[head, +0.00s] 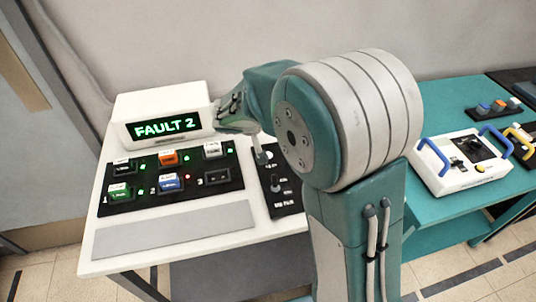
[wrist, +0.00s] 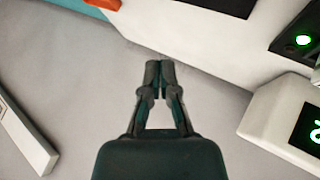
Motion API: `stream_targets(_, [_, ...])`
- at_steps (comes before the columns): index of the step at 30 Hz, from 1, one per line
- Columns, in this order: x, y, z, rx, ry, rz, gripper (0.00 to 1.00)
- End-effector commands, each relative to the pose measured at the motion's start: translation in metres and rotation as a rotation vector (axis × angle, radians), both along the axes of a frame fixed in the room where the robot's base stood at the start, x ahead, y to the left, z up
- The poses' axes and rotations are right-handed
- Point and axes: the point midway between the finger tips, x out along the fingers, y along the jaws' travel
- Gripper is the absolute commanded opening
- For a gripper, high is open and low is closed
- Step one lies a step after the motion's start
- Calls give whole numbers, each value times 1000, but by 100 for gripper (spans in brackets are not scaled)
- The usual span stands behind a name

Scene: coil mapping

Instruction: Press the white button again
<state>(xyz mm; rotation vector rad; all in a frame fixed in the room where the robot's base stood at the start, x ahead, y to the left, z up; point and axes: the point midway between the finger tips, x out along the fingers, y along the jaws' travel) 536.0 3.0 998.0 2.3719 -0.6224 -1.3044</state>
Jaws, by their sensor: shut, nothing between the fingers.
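The white button (head: 212,150) is at the top right of the black button panel (head: 140,207) in the head view. A green light (head: 229,152) glows beside it. The display box (head: 168,100) behind the panel reads "FAULT 2" in green. My gripper (wrist: 158,72) is shut and empty in the wrist view, with its fingertips together over a grey surface. It is apart from the display box (wrist: 262,120) at the lower right. In the head view my arm reaches behind the right side of the panel and partly hides the gripper there.
Orange (head: 168,157), blue (head: 170,182), green (head: 120,192) and black (head: 123,168) buttons share the panel. A small black lever plate (head: 287,206) lies to its right. A teal table (head: 447,100) at right holds a white case (head: 463,165) with blue handles.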

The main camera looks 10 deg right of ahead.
Motion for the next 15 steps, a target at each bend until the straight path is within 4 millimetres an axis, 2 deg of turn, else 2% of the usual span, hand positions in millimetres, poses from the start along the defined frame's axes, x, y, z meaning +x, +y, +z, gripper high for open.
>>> stream_targets(15, [-1,0,-62,-1,5,2,0])
